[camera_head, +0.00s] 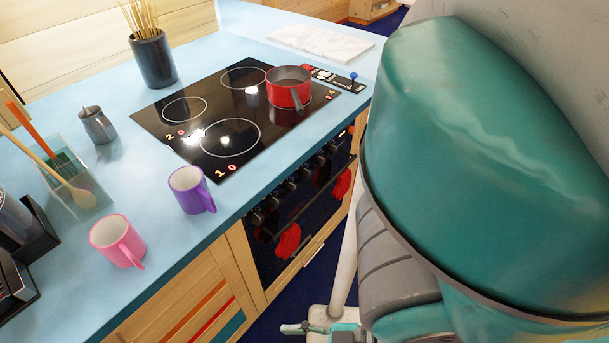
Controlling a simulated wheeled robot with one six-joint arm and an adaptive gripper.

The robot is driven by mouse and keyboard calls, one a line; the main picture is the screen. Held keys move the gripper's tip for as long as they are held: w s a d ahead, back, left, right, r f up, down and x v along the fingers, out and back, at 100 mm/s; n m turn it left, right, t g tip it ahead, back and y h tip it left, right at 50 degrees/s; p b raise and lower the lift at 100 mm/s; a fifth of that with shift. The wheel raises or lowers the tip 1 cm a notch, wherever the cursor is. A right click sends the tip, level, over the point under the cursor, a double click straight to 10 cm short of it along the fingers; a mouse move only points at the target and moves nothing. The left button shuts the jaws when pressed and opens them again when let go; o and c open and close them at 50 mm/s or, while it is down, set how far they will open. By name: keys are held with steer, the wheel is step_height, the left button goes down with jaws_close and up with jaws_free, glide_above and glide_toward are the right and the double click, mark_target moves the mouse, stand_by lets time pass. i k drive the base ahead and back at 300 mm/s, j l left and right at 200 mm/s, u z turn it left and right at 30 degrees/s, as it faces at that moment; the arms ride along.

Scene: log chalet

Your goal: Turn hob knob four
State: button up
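The black glass hob (170,137) is set in the blue counter, with lit figures by its rings. A 2 and a 0 show at the left, a 1 and a 0 at the front. A 0 and a 4 show near the right corner. Several dark knobs (273,201) line the oven front below the counter edge. Their numbers and pointer angles are too small to read. A small grey end part, probably my gripper (293,328), is low at bottom centre, apart from the knobs. Its fingers are too small to tell open from shut.
A red pot (289,92) stands on the hob's right ring. Purple (187,190) and pink (113,243) mugs stand near the counter's front edge. Red cloths (288,241) hang on the oven front (312,212). My large teal arm link covers the right side.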

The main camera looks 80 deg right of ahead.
mark_target(306, 173)
steer(key=j+z, duration=0.15)
steer(key=z, duration=0.25)
steer(key=k+j+z, duration=0.15)
steer(key=z, duration=0.25)
steer(key=j+z, duration=0.1)
steer(key=z, duration=0.3)
steer(key=k+l, duration=0.05)
